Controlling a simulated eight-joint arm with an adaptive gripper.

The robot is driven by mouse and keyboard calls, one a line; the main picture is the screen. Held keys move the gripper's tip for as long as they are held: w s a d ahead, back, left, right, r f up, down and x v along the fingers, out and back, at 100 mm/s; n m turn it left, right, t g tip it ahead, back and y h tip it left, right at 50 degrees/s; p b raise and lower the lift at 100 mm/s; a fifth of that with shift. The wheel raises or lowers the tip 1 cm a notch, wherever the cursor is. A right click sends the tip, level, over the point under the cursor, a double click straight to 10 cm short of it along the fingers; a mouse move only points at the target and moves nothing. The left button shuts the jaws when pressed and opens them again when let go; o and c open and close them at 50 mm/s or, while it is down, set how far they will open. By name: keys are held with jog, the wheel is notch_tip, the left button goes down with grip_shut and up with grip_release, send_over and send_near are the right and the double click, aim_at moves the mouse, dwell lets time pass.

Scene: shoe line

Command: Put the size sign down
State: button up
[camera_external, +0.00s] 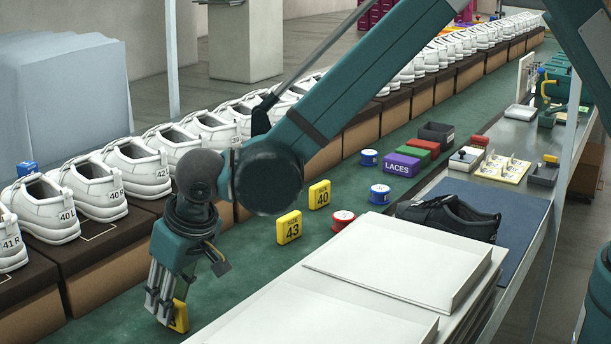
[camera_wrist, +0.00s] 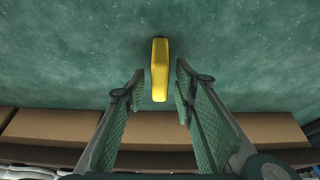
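A yellow size sign (camera_external: 181,317) stands on the green table surface (camera_external: 110,325) at the lower left of the external view, partly hidden behind my fingers. My gripper (camera_external: 160,305) points down at it. In the wrist view, the sign shows as a narrow yellow block (camera_wrist: 160,68) at and beyond the space between my fingertips (camera_wrist: 158,90). The fingers are apart, with a gap on each side of the sign. The sign's number is hidden. Two more yellow signs, 43 (camera_external: 289,228) and 40 (camera_external: 320,194), stand farther along the surface.
White shoes (camera_external: 95,190) on brown boxes (camera_external: 100,265) line the left side. White stacked trays (camera_external: 390,262) and a black shoe (camera_external: 450,217) are on the right. Round tins (camera_external: 343,217) and a purple LACES box (camera_external: 400,165) stand farther back. Green surface around the sign is clear.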

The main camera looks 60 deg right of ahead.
jog(key=p+v, duration=0.1)
jog(key=v, duration=1)
jog(key=shift+s+r+p, duration=0.2)
jog(key=shift+r+p, duration=0.05)
jog(key=shift+p, duration=0.15)
dwell(0.5)
jog(key=s+d+r, duration=0.3)
jog(key=d+r, duration=0.4)
jog(key=d, duration=0.4)
jog(key=s+d+r+t, duration=0.1)
jog(key=s+d+r, duration=0.4)
jog(key=d, duration=0.6)
jog(key=s+d+r, duration=0.2)
jog(key=d+r, duration=0.6)
jog(key=d, duration=0.3)
jog(key=s+d+f+t, duration=0.1)
jog(key=s+d, duration=2)
jog(key=s, duration=0.3)
jog(key=shift+s+f+t, duration=0.3)
jog(key=shift+s+t, duration=0.05)
jog(key=shift+t, duration=0.05)
